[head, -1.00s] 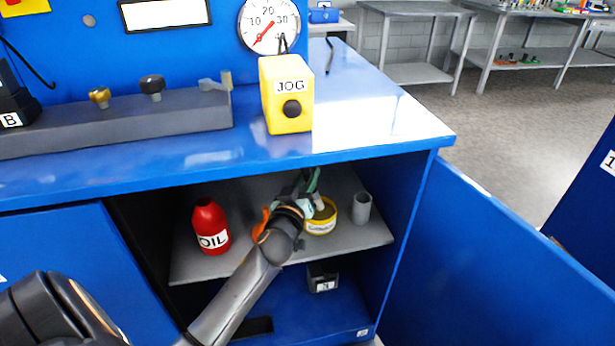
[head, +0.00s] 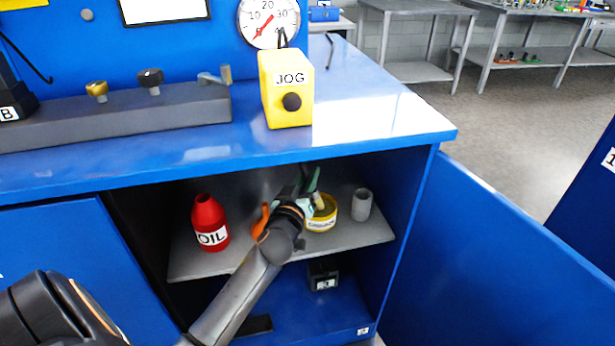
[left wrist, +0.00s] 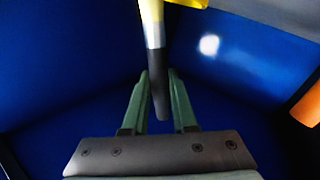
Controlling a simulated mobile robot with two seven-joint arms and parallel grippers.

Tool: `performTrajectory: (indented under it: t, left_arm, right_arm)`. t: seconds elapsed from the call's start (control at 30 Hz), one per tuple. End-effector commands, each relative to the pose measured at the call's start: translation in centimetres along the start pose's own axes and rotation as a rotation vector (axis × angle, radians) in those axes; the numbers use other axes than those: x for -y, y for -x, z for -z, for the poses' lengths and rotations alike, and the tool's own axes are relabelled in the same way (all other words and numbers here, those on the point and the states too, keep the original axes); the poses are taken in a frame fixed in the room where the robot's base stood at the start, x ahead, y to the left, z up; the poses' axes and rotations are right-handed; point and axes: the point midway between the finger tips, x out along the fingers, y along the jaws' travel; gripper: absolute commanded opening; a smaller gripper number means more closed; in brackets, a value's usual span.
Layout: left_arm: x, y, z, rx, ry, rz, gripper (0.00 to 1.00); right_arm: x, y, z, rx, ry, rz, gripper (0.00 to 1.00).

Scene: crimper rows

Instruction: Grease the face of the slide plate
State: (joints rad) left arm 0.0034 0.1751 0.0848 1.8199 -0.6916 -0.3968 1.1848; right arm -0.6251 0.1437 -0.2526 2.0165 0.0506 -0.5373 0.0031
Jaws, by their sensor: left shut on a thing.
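My left gripper (head: 311,182) reaches into the open cabinet, above the shelf and by the yellow grease tin (head: 322,221). In the left wrist view, its green fingers (left wrist: 159,78) are shut on a brush (left wrist: 157,88) with a dark handle, a silver band and a yellow end. In the head view, the brush's pale part (head: 326,204) shows at the tin's mouth; whether it touches the grease is hard to tell. I cannot pick out the slide plate for sure. My right gripper is out of view.
A red oil bottle (head: 209,222) stands left on the shelf (head: 200,264), and a grey cup (head: 361,204) stands right of the tin. A dark box (head: 323,273) sits below. The blue door (head: 470,250) is open at right. A yellow JOG box (head: 287,88) stands on the bench.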

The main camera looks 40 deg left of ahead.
Motion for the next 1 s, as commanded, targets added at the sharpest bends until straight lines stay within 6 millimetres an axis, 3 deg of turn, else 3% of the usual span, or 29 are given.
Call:
performTrajectory:
  t: [0.57, 1.0]
  left_arm:
    - [0.1, 0.0, -0.2, 0.005, 0.0, 0.002, 0.0]
    - [-1.3, 0.0, 3.5, 0.002, 0.0, 0.001, 0.0]
  right_arm:
    - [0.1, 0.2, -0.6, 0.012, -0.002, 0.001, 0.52]
    - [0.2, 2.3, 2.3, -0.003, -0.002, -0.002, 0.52]
